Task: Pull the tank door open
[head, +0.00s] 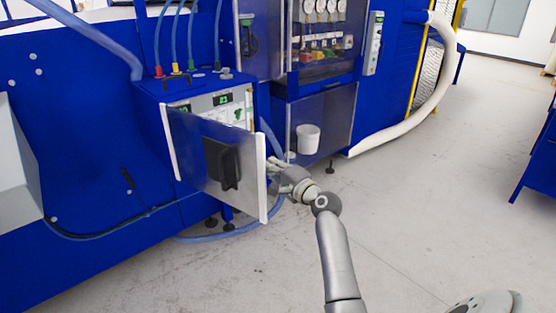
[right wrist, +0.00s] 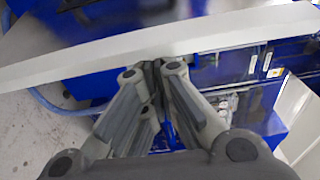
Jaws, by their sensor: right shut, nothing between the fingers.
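The tank door (head: 218,162) is a grey metal panel with a black handle (head: 222,163), standing ajar on the blue tank cabinet (head: 150,103). Its free edge points toward me, and part of the cabinet's inside shows above it. My right gripper (head: 274,164) is behind the door's free edge, on the inner side, partly hidden by the door. In the right wrist view the door's pale edge (right wrist: 150,42) runs across, just beyond the shut, empty fingertips (right wrist: 158,68). Whether they touch the door I cannot tell. My left gripper is not in view.
Blue hoses (head: 185,40) run into the cabinet top, and another hose hangs near my right gripper. A white cup (head: 307,138) is at the neighbouring blue cabinet. The grey floor (head: 410,200) to the right is clear.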

